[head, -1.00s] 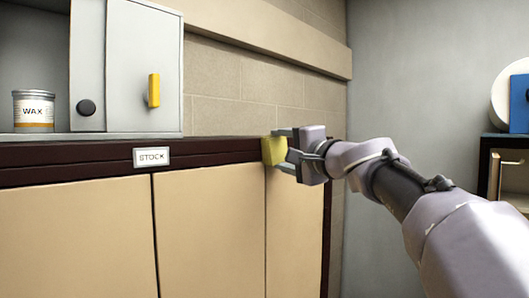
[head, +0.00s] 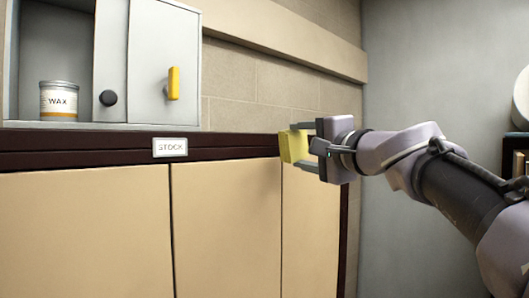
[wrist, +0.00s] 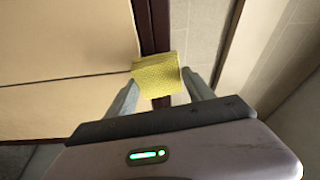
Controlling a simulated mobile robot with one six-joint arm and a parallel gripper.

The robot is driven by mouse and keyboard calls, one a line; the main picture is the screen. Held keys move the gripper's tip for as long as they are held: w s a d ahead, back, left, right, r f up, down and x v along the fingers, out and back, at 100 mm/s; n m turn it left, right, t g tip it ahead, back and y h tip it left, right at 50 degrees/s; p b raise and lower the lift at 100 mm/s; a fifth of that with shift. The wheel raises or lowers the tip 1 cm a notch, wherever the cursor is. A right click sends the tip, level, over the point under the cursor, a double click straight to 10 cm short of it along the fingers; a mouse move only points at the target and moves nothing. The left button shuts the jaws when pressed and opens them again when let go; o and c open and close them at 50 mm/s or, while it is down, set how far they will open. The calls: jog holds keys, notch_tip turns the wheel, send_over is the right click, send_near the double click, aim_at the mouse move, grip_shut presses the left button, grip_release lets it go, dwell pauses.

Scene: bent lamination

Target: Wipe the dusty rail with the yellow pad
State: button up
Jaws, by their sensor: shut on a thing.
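The yellow pad (head: 292,147) is held between the two fingers of my gripper (head: 304,146), which is shut on it. A dark red-brown rail (head: 90,147) runs along the top front of the cabinet. The pad is at this rail near its right end. In the wrist view the pad (wrist: 157,74) covers part of the dark rail (wrist: 153,25); I cannot tell whether they touch. I cannot make out dust on the rail. The wrist view also shows the fingers on both sides of the pad.
A white STOCK label (head: 170,147) is fixed to the rail. Above stands a grey cupboard (head: 165,35) with a yellow handle (head: 173,83), a dark knob (head: 108,98) and a WAX tin (head: 59,101) in its open part. Beige panels (head: 80,235) lie below; a grey wall (head: 430,60) is at right.

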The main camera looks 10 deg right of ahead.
jog(key=shift+s+d, duration=0.45)
jog(key=shift+s, duration=0.15)
jog(key=shift+s+d+f+b, duration=0.15)
jog(key=shift+s+d+b, duration=0.7)
jog(key=shift+s, duration=0.35)
